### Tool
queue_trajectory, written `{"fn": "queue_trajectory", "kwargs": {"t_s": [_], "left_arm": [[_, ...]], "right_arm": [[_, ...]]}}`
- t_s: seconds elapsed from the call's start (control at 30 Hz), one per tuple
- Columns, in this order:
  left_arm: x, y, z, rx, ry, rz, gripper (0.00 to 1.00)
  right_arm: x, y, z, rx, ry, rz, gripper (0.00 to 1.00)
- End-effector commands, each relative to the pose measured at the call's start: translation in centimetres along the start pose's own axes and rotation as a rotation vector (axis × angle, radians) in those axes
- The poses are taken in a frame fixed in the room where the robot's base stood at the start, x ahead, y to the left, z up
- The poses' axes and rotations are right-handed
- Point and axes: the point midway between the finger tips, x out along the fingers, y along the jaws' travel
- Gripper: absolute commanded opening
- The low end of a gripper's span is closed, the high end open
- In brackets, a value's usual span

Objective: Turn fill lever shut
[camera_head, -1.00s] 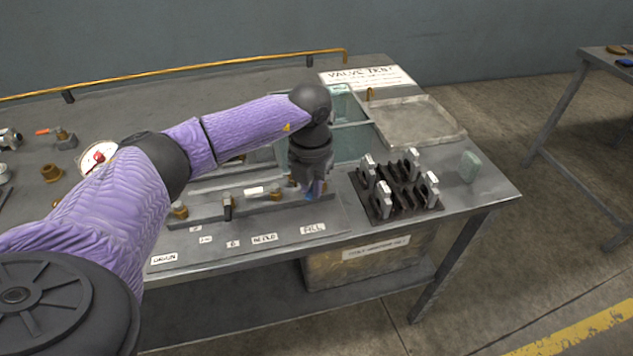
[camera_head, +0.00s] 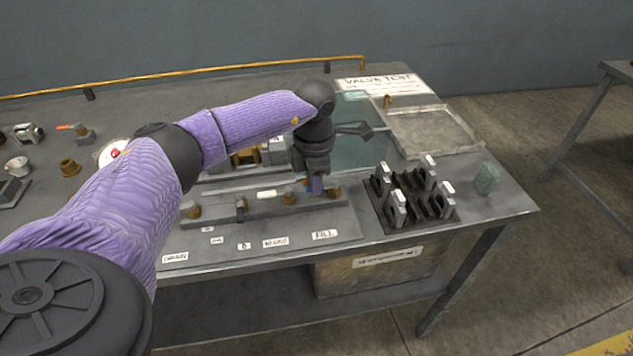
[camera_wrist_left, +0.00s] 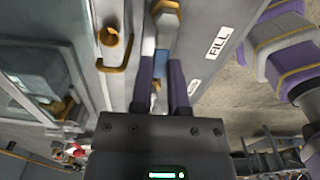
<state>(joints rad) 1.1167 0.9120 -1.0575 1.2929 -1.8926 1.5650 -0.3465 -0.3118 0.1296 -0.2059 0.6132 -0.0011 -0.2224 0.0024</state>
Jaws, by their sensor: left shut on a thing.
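My left gripper (camera_head: 317,188) points down over the right end of the valve row on the bench. It is shut on the blue fill lever (camera_wrist_left: 163,62), which shows between the two purple fingers (camera_wrist_left: 165,85) in the left wrist view. In the head view the gripper hides most of the lever. The FILL label (camera_head: 325,234) lies on the plate in front of this valve and also shows in the left wrist view (camera_wrist_left: 218,43). Whether the lever lies along or across its pipe is hard to tell. My right gripper is not in view.
A black rack (camera_head: 412,206) with several upright metal pieces stands just right of the gripper. A green block (camera_head: 486,179) and a shallow grey tray (camera_head: 432,131) lie farther right. Other brass valve fittings (camera_head: 191,209) line the manifold to the left. A copper pipe (camera_head: 180,78) runs along the back.

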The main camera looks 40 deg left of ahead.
Motion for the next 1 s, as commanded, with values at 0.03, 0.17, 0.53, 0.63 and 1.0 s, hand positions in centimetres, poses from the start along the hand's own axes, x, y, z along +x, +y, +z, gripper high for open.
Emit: {"fn": "queue_trajectory", "kwargs": {"t_s": [0.03, 0.17, 0.53, 0.63, 1.0], "left_arm": [[0.03, 0.09, 0.0, 0.015, 0.0, 0.001, 0.0], [0.01, 0.21, 0.01, 0.05, 0.0, 0.001, 0.0], [-0.03, 0.32, 0.02, 0.076, 0.0, 0.001, 0.0], [-0.04, 0.33, 0.02, 0.076, 0.0, 0.001, 0.0], [-0.03, 0.32, 0.02, 0.075, 0.0, 0.001, 0.55]], "right_arm": [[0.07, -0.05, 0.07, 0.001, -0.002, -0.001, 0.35], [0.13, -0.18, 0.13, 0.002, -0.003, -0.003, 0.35], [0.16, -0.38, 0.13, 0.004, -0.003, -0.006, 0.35], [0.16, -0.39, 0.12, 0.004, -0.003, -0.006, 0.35], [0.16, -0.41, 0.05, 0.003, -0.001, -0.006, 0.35]]}}
